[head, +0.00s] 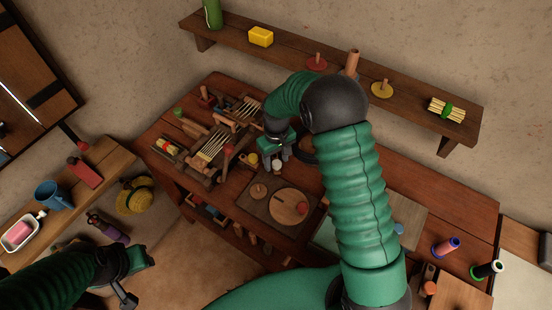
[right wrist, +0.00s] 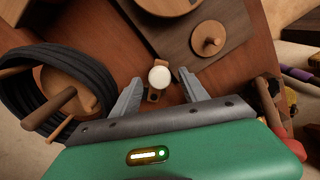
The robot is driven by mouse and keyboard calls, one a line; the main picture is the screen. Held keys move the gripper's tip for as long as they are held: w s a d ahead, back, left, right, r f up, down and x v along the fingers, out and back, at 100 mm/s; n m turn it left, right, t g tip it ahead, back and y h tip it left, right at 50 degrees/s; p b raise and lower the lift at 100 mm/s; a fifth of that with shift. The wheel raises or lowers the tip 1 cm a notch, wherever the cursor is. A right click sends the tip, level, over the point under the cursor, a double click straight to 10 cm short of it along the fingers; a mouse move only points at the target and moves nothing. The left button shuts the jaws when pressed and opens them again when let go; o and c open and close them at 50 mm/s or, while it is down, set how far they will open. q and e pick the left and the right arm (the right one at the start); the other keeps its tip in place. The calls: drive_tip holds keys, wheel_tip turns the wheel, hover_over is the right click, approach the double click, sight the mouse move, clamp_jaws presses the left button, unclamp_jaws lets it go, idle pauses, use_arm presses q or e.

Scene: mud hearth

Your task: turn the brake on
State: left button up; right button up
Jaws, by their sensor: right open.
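My right gripper (head: 277,158) is over the wooden workbench (head: 335,187), to the right of a wooden loom-like device (head: 213,146) with pale strands and red knobs. In the right wrist view, my right gripper (right wrist: 160,82) is open. A small wooden piece with a round white top (right wrist: 159,76) shows between its fingertips, with a gap on both sides. I cannot tell which part is the brake, or whether the fingers touch that piece. My left gripper (head: 128,276) is at the lower left, away from the bench; its jaw opening is unclear.
A board with a round wooden disc (head: 290,206) lies close to my right gripper. A dark coil (right wrist: 62,85) on wooden pegs stands left in the right wrist view. A wall shelf (head: 335,80) runs behind. Spools (head: 446,246) stand at the right.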

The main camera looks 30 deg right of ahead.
clamp_jaws()
idle(1.4)
